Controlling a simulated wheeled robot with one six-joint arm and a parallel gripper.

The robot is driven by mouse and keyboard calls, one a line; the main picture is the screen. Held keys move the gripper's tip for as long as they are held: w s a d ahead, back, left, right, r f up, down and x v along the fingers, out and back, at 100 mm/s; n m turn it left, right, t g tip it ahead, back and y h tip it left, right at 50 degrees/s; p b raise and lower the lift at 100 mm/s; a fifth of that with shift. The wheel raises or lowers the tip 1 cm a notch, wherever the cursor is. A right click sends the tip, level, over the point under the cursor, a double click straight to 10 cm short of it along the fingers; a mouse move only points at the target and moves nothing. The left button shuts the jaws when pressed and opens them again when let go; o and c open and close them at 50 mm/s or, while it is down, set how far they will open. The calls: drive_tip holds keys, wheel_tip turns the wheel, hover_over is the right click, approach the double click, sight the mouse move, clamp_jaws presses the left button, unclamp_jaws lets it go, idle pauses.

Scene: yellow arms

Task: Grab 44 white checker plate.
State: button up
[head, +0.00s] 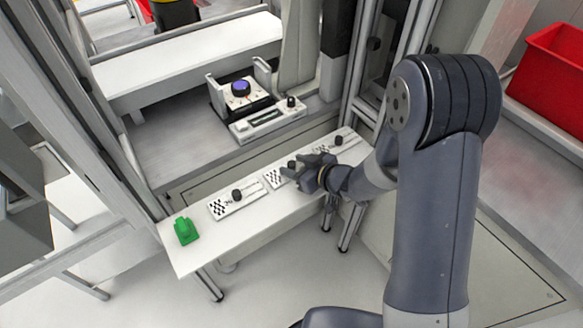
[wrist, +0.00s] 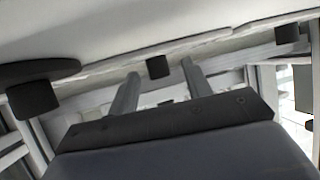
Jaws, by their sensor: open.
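Three white plates with black checker patterns and black knobs lie in a row on a narrow white table (head: 205,247): a left plate (head: 222,210), a middle plate (head: 272,179) and a right plate (head: 352,138). I cannot read which one is 44. My gripper (head: 304,165) is open at the middle plate and partly covers it. In the wrist view, the two fingers of my gripper (wrist: 160,72) stand apart, with the middle black knob (wrist: 158,66) seen between their tips. Contact cannot be told.
A green block (head: 186,231) sits at the table's left end. Behind the table stands a device with a purple-blue button (head: 240,88) and a white unit (head: 268,122). Metal frame posts rise left and right. A red bin (head: 555,75) is at far right.

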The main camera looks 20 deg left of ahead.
drive_tip(key=shift+w+a, duration=0.1)
drive_tip(key=shift+a, duration=0.05)
drive_tip(key=shift+c, duration=0.6)
drive_tip(key=c, duration=0.9)
clamp_jaws()
drive_tip(key=shift+r, duration=0.1)
